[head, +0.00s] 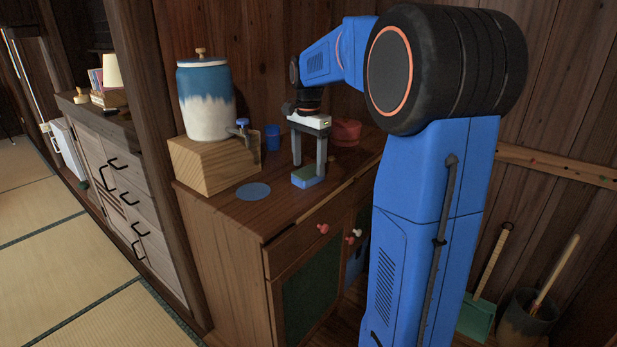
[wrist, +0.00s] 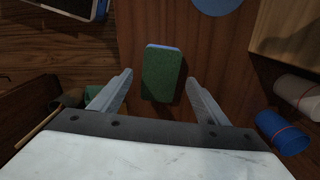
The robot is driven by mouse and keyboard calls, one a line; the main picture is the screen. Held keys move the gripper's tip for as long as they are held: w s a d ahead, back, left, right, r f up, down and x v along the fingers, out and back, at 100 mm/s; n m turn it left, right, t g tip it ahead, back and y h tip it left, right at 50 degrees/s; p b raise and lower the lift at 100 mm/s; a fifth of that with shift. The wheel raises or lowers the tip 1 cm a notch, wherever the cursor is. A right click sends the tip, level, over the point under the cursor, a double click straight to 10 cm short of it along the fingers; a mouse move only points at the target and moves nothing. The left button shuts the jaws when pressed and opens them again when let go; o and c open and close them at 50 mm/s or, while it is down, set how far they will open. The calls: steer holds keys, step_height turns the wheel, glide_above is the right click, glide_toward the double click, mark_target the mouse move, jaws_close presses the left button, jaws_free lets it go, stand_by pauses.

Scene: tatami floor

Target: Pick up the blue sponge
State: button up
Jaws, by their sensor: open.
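The blue sponge (head: 306,180) has a dark green top and lies on the wooden cabinet top. In the wrist view the sponge (wrist: 163,74) shows mostly its green face, with a thin blue edge at its far end. My gripper (head: 308,172) is open, pointing down over the sponge. In the wrist view the fingers of my gripper (wrist: 160,88) stand to either side of the sponge, with a gap on both sides. The head view does not show clearly how far the fingertips are above the cabinet top.
A blue-and-white dispenser (head: 205,105) stands on a wooden block (head: 214,165) to the left. A red pot (head: 346,132) is behind my gripper.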

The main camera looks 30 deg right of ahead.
mark_target(309, 171)
steer(key=shift+f, duration=1.15)
steer(key=c, duration=1.1)
steer(key=shift+r, duration=0.1)
step_height(309, 171, up, 10)
steer(key=shift+f, duration=0.1)
